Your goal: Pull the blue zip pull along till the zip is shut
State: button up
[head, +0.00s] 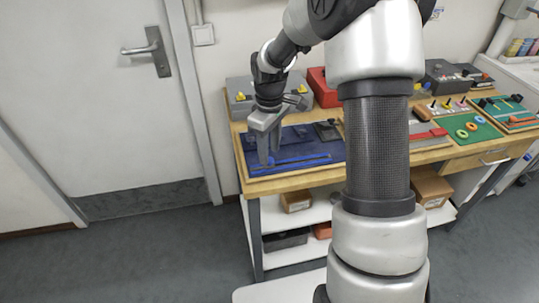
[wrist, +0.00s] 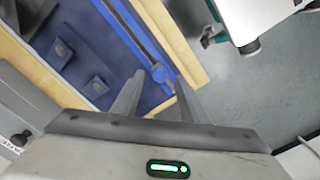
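The blue zip board (head: 325,149) lies at the left end of the wooden bench, with a long blue zip track (head: 305,161) along its front side. In the wrist view the track (wrist: 134,32) runs from the top down to a small blue block, which looks like the zip pull (wrist: 159,73). My gripper (head: 268,162) points down over the left end of the track. In the wrist view my gripper (wrist: 160,79) has its fingers apart, one on each side of the pull, with gaps showing. Whether the fingertips reach down around the pull I cannot tell.
Dark raised blocks (wrist: 96,86) stand on the board beside the track. Grey (head: 240,90) and red (head: 325,88) boxes stand behind it. A wooden rim (wrist: 172,32) edges the bench near the track. Green mat with rings (head: 470,130) lies farther right.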

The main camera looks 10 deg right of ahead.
jog(key=shift+f, duration=1.1)
grip_shut()
jog(key=shift+d, duration=0.1)
jog(key=p, duration=0.3)
send_over(324, 157)
jog(key=shift+s, duration=0.1)
grip_release()
